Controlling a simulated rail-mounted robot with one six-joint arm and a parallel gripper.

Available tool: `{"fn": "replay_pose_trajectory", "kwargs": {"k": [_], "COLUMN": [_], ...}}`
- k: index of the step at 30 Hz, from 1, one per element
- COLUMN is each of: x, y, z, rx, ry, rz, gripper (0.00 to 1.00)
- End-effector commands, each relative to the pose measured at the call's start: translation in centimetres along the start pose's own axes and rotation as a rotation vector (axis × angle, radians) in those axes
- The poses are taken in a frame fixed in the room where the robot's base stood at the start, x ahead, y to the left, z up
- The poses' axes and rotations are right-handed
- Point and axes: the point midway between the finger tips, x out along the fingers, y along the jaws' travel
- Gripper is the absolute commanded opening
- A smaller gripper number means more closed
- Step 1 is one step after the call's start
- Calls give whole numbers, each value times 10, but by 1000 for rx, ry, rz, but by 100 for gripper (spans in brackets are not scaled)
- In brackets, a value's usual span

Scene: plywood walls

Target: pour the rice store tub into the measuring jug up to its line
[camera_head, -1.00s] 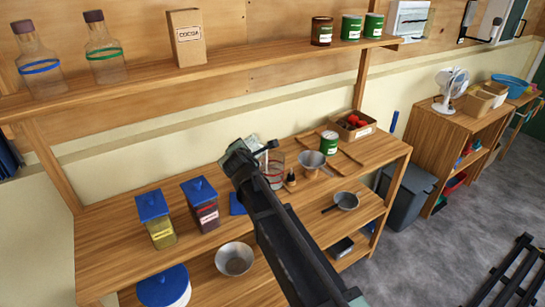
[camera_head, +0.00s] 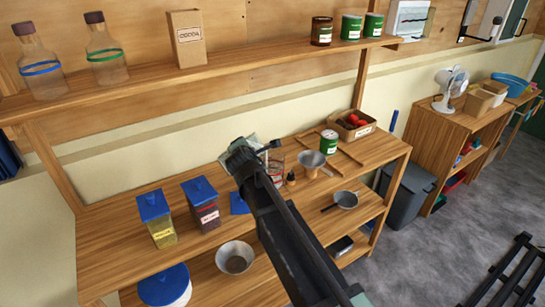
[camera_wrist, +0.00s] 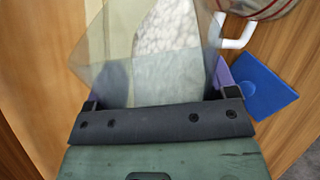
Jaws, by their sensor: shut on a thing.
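My gripper (camera_wrist: 156,104) is shut on the clear rice store tub (camera_wrist: 120,62), which fills the middle of the wrist view. White rice (camera_wrist: 168,28) shows through its wall toward the far end, and the tub looks tilted. In the head view my gripper (camera_head: 243,156) hides most of the tub. The clear measuring jug (camera_head: 276,168) stands on the bench just right of my gripper, partly hidden by it. Part of the jug (camera_wrist: 262,8), with red marks and a white handle, shows at the top right of the wrist view. Its fill level cannot be seen.
A blue lid (camera_wrist: 258,85) lies on the bench near the jug. Two blue-lidded tubs (camera_head: 157,226) (camera_head: 204,212) stand to the left. A shelf (camera_head: 220,70) runs above.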

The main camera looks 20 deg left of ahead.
Motion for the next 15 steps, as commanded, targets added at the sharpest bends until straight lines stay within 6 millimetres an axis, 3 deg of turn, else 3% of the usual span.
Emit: {"fn": "replay_pose_trajectory", "kwargs": {"k": [15], "x": [0], "y": [0], "z": [2], "rx": [35], "ry": [20], "rz": [1], "gripper": [30]}}
